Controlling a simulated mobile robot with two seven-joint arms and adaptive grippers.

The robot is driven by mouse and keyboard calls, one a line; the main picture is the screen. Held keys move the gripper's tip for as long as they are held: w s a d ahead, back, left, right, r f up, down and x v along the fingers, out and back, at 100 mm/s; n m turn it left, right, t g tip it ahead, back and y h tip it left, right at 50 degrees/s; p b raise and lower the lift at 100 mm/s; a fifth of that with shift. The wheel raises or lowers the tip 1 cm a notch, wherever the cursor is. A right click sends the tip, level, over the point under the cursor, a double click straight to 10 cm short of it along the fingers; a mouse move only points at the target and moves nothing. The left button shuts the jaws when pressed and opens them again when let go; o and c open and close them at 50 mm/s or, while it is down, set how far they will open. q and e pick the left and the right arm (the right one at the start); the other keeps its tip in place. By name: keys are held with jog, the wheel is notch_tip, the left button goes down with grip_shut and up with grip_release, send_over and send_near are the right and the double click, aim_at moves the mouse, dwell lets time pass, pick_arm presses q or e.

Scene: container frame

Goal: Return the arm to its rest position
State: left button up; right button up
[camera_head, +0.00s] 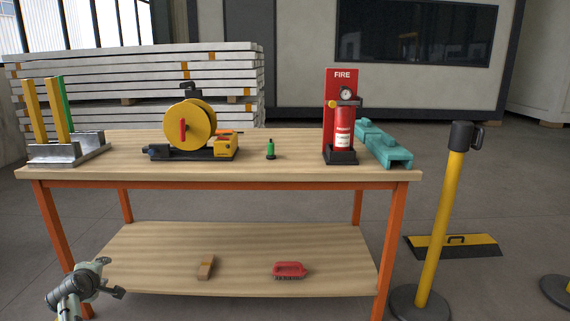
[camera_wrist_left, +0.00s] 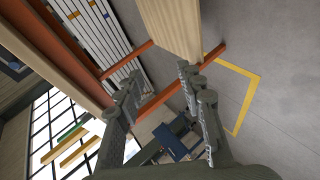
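My left gripper (camera_head: 110,278) is at the lower left of the head view, in front of the table's left front leg and below the tabletop. In the left wrist view its two fingers (camera_wrist_left: 160,75) stand apart, with nothing held between them. The table (camera_head: 250,177) has a wooden top, orange legs and a lower shelf (camera_head: 240,240). My right gripper is in neither view.
On the tabletop are a metal holder (camera_head: 70,150) with upright bars, a yellow reel (camera_head: 190,125), a small green bottle (camera_head: 270,150), a fire extinguisher (camera_head: 343,128) and a teal object (camera_head: 385,146). The shelf holds a wooden block (camera_head: 205,267) and a red-handled brush (camera_head: 289,269). A yellow post (camera_head: 437,220) stands right.

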pick_arm(q)
jog(key=s+d+f+m+g+h, duration=0.1)
jog(key=s+d+f+m, duration=0.5)
jog(key=s, duration=0.7)
jog(key=s+d+f+m+g+h, duration=0.1)
jog(key=s+d+f+m+g, duration=0.3)
jog(key=s, duration=1)
jog(key=s+d+f+m+g+h, duration=0.1)
jog(key=s+d+f+m+g, duration=0.2)
jog(key=s+d+f+m, duration=0.7)
jog(key=s+d, duration=0.3)
jog(key=shift+s+d+m, duration=0.25)
jog(key=shift+s+m, duration=0.05)
jog(key=shift+s, duration=0.05)
jog(key=shift+w, duration=0.1)
